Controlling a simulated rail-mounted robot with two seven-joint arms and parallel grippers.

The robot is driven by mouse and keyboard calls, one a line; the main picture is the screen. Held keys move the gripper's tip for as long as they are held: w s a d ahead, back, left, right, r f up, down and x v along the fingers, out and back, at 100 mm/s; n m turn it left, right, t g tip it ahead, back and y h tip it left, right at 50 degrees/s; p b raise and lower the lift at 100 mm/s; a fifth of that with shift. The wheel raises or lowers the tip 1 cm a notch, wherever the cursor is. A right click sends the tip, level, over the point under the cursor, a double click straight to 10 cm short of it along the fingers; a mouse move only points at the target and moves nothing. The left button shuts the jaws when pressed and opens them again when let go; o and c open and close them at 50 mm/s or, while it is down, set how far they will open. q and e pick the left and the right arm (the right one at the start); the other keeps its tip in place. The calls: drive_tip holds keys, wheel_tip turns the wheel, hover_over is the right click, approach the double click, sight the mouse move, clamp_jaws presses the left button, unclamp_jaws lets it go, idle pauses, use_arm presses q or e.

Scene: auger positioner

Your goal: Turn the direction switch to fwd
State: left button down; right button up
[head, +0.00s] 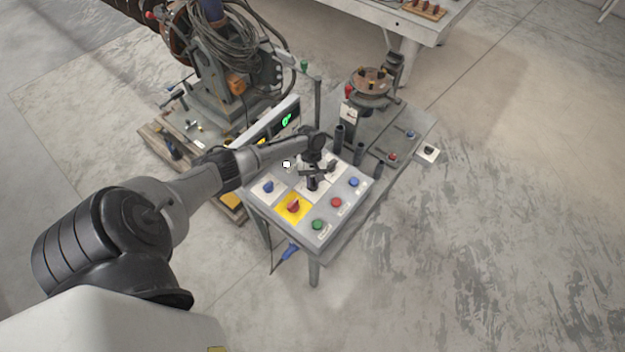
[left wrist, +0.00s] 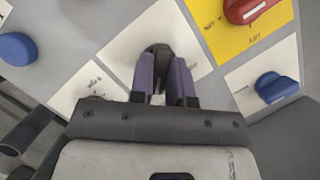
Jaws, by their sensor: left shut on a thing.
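The grey control panel (head: 275,206) stands in the middle of the head view, with my left gripper (head: 312,184) reaching down onto its top. In the left wrist view the two fingers of my left gripper (left wrist: 160,88) are closed around a black switch knob (left wrist: 157,52) on a white plate (left wrist: 186,25). The fingers hide part of the knob, and its pointing direction and label cannot be read. I cannot tell from the lettering whether it is the direction switch. My right gripper is not in view.
A red switch (head: 293,206) on a yellow plate and a blue knob (head: 268,187) are close to the gripper. Green (head: 317,224) and red (head: 336,202) buttons line the front edge. A display box (head: 270,132) stands behind. The floor at right is clear.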

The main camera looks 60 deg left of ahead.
use_arm(q)
drive_tip(key=c, duration=1.1)
unclamp_jaws()
drive_tip(key=v, duration=1.4)
drive_tip(key=shift+d+f, duration=0.1)
